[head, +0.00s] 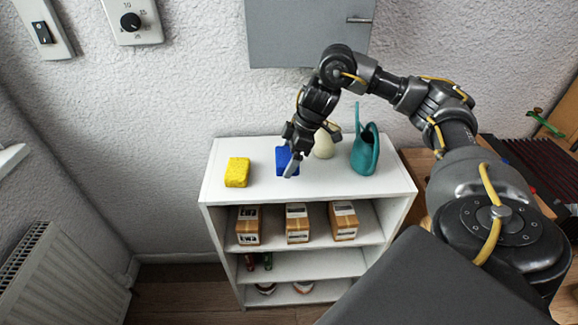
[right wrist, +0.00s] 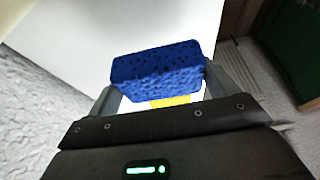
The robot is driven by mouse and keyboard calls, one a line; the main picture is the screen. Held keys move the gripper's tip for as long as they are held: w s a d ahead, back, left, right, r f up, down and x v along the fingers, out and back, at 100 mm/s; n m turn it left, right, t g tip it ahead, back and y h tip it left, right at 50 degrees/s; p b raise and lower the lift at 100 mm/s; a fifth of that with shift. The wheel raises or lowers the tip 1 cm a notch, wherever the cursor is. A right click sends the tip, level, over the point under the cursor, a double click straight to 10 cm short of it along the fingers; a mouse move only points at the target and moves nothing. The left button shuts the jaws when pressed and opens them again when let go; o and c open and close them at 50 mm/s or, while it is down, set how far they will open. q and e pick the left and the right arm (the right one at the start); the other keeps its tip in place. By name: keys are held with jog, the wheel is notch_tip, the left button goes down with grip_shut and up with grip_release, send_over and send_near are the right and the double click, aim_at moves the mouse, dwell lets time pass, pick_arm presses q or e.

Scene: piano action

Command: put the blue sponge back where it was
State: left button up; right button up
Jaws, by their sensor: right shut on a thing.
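The blue sponge (head: 282,158) is at the top of the white shelf unit (head: 215,178), between a yellow sponge (head: 237,172) and a cream vase-like object (head: 326,142). My right gripper (head: 291,160) comes down over it and hides part of it. In the right wrist view the blue sponge (right wrist: 157,70) sits between the two fingers of my right gripper (right wrist: 160,88), which is shut on it. I cannot tell whether the sponge touches the shelf top. A strip of yellow (right wrist: 170,101) shows beyond it. My left gripper is not in view.
A teal watering can (head: 365,152) stands at the right of the shelf top. Several brown boxes (head: 297,223) sit on the shelf below. A grey wall cabinet (head: 305,35) hangs above. The shelf top's front is clear.

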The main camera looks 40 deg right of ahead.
jog(key=shift+w+d+f+b, duration=0.1)
jog(key=shift+f+b, duration=0.1)
jog(key=shift+f, duration=0.75)
jog(key=shift+w+d+f+b, duration=0.1)
jog(key=shift+f+b, duration=0.1)
jog(key=shift+f, duration=0.7)
jog(key=shift+s+a, duration=0.1)
jog(key=o, duration=0.7)
jog(key=shift+f, duration=0.15)
jog(key=shift+r, duration=0.3)
jog(key=p+v, duration=0.4)
jog(key=v, duration=0.7)
jog(key=shift+s+r, duration=0.15)
jog(key=shift+r, duration=0.2)
